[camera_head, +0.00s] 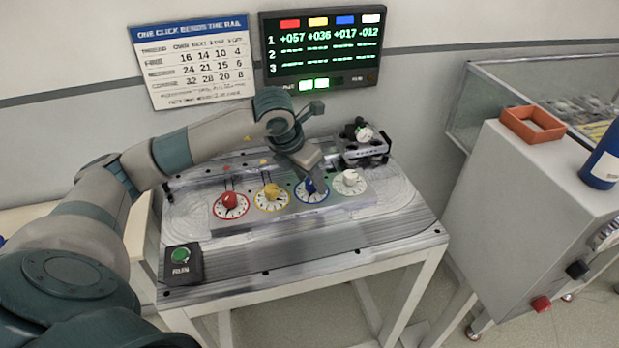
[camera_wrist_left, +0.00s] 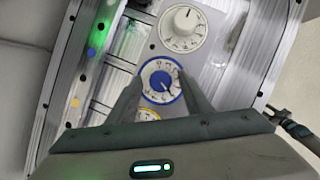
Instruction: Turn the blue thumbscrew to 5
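The blue thumbscrew (camera_head: 309,185) stands on its numbered dial, third in a row of four. In the left wrist view its blue-ringed dial (camera_wrist_left: 147,75) shows between my fingertips; the number the pointer stands at is too small to read surely. My left gripper (camera_head: 313,178) is over the blue thumbscrew and partly hides it in the head view. In the left wrist view the two fingers of the left gripper (camera_wrist_left: 160,88) are spread apart on either side of the dial; I see no clear contact. My right gripper is not in view.
Red (camera_head: 230,201), yellow (camera_head: 271,191) and white (camera_head: 350,178) thumbscrews stand beside the blue one. A RUN button box (camera_head: 183,265) is at the table's front left. A small wheeled device (camera_head: 363,143) sits behind the white dial. A screen (camera_head: 320,48) and chart (camera_head: 192,62) hang behind.

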